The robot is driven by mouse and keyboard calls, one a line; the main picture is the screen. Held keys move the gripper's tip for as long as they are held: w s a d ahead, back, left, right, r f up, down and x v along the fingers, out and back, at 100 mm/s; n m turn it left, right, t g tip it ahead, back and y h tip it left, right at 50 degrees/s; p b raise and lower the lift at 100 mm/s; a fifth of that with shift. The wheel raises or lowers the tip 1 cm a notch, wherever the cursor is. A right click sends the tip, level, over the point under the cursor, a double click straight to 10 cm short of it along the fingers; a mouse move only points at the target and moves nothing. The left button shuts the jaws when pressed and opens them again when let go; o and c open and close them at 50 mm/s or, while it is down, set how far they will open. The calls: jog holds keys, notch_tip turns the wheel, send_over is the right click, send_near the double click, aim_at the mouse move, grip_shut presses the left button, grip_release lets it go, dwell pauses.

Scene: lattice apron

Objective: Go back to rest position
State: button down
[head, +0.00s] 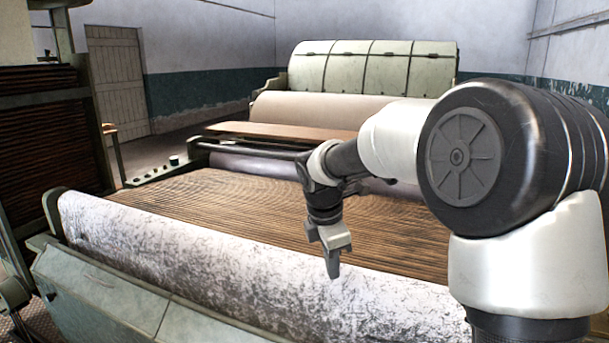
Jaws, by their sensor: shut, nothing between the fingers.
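My gripper (333,262) is in the head view, right of the middle. It points down with its fingers shut and nothing held. In the picture its tip lies over the upper edge of a pale, mottled roller (200,250) at the front of a large machine. I cannot tell the gap between the tip and the roller. My arm reaches in from the right and hides part of the machine behind it.
A brown slatted bed (230,205) lies behind the front roller. A beige roll (320,108) and a pale green hood (375,68) stand at the back. A dark louvred unit (40,140) is at the left. A door (117,80) shows in the back wall.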

jog(key=s+d+r+m+t, duration=0.1)
jog(key=s+d+r+m, duration=0.3)
jog(key=s, duration=0.3)
jog(key=s+d+r+m, duration=0.2)
jog(key=s+r+m, duration=0.3)
jog(key=s+m, duration=0.15)
jog(key=s+d+f+m+t+y, duration=0.1)
jog(key=s+d+m+t+y, duration=0.15)
jog(key=s+m, duration=1)
notch_tip(320, 180, up, 13)
jog(key=s+n+p, duration=0.1)
jog(key=p, duration=1.2)
jog(key=shift+a+n+h, duration=0.3)
jog(key=shift+n+h, duration=0.1)
jog(key=shift+h, duration=0.05)
jog(key=shift+s+f, duration=0.1)
jog(key=shift+f, duration=0.05)
